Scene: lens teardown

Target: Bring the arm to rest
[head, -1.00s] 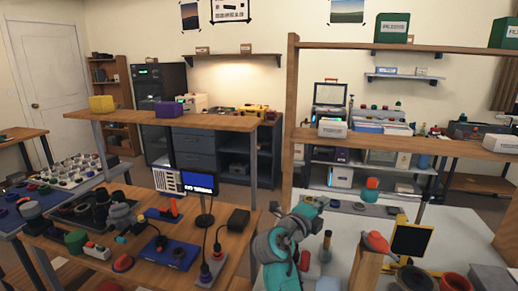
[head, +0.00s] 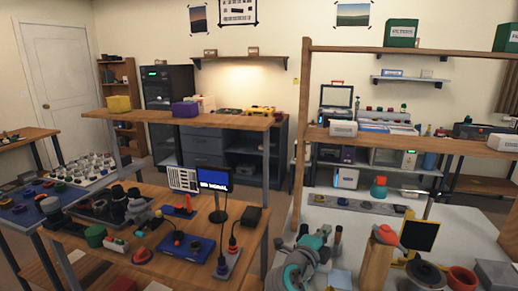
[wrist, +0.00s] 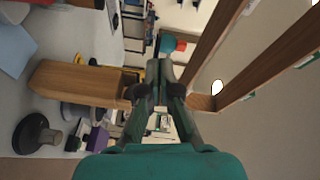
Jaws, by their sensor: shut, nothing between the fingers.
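My gripper (wrist: 165,95) shows in the wrist view with its dark fingers drawn together and nothing between them. Its teal body fills the bottom middle of that view. In the head view my teal and grey arm is folded low at the bottom middle, over the near left part of the pale worktop (head: 350,225). The fingertips are hard to make out there. In the wrist view a wooden post (wrist: 75,83) lies behind the fingers, seen sideways; I cannot tell the gap between them.
Right of my arm are a wooden stand (head: 376,262), a yellow-framed dark panel (head: 420,236) and a reddish pot (head: 462,279). A wooden bench (head: 165,268) with lens parts, a blue tray and a small monitor (head: 214,179) stands at the left. A wooden shelf frame rises behind the worktop.

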